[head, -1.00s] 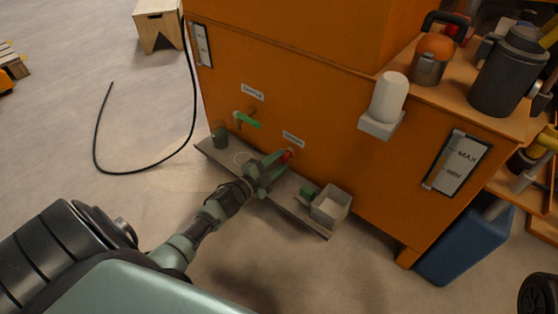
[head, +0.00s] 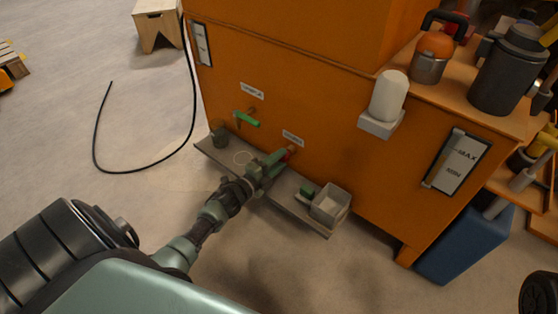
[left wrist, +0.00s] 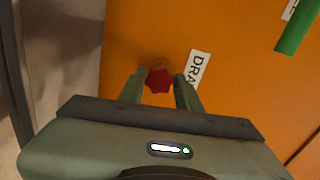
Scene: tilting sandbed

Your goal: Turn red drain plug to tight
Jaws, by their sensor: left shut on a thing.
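The red drain plug (left wrist: 159,79) sits on the orange cabinet wall, between the two fingers of my left gripper (left wrist: 160,90) in the left wrist view. A white label reading "DRA..." (left wrist: 196,72) is beside it. In the head view my left gripper (head: 276,166) reaches the plug (head: 287,155) low on the cabinet's front, under a white label (head: 293,138). The fingers are shut on the plug and hide part of it in the head view. My right gripper is not in view.
A green-handled valve (head: 246,118) is left of the plug on the orange cabinet (head: 330,130). A narrow grey shelf (head: 285,205) below carries a dark cup (head: 220,136), a green block (head: 307,190) and a square container (head: 331,205). A black hose (head: 97,145) lies on the floor.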

